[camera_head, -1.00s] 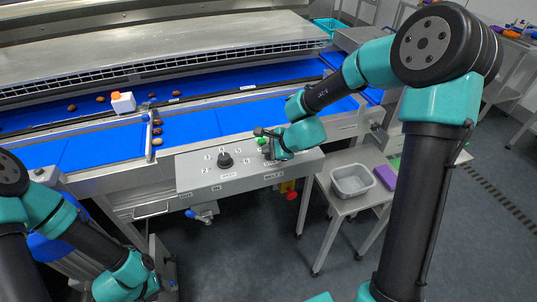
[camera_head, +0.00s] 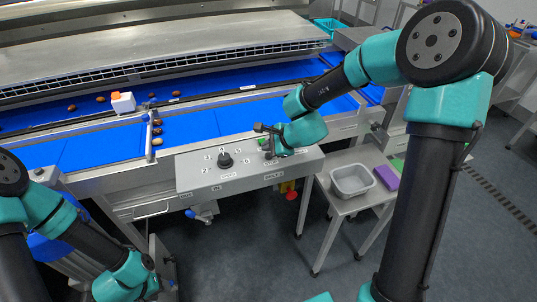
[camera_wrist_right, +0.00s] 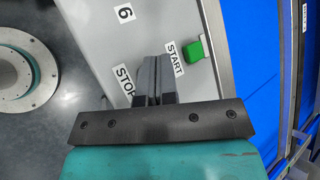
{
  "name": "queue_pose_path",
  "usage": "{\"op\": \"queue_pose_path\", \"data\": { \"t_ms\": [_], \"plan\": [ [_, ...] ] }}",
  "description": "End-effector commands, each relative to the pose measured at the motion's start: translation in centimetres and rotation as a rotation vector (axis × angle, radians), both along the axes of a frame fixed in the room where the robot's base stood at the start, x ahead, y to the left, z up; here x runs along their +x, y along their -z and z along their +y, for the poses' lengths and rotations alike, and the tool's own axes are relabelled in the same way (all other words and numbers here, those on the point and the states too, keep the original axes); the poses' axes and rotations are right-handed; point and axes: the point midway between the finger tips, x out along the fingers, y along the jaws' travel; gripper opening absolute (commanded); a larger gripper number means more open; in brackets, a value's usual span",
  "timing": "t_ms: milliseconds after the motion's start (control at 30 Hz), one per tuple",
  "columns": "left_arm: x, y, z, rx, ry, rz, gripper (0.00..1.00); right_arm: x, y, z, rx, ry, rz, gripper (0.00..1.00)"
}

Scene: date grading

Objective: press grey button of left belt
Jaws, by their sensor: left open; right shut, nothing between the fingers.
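The grey control panel (camera_head: 235,181) stands in front of the belts, with a black knob (camera_head: 225,160) and number labels. My right gripper (camera_head: 268,153) is over its right end, fingers shut and empty. In the right wrist view its closed fingers (camera_wrist_right: 156,66) point at the panel between the STOP label (camera_wrist_right: 125,80) and the START label (camera_wrist_right: 174,59). A green button (camera_wrist_right: 194,50) sits beside START. No grey button is distinguishable; the fingers hide the panel there, and contact cannot be told. My left gripper (camera_head: 151,275) is open at lower left, away from the panel.
The blue left belt (camera_head: 100,147) and other blue belts lie behind the panel, some carrying dates. A white and orange block (camera_head: 122,102) stands on the rear belt. A grey bin (camera_head: 352,181) and purple item (camera_head: 386,177) are on a side table at right.

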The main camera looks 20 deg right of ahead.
Motion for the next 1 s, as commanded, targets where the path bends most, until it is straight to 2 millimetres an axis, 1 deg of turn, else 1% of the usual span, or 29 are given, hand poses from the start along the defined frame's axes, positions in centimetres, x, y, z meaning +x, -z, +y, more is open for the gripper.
{"op": "queue_pose_path", "data": {
  "t_ms": [200, 333, 800, 1000],
  "plan": [
    [0.0, 0.0, 0.0, 0.000, 0.000, 0.000, 0.43, 0.0, 0.0, 0.0, 0.000, 0.000, 0.000, 0.00],
    [0.0, 0.0, 0.0, 0.000, 0.000, 0.000, 0.43, 0.0, -0.4, 0.0, 0.001, 0.000, -0.001, 0.00],
    [0.0, 0.0, 0.0, 0.000, 0.000, 0.000, 0.43, 0.0, -4.0, 0.1, 0.001, -0.002, -0.002, 0.00],
    [0.0, 0.0, 0.0, 0.000, 0.000, 0.000, 0.43, 0.0, -5.0, 0.0, 0.000, 0.000, 0.000, 0.00]
  ]
}}
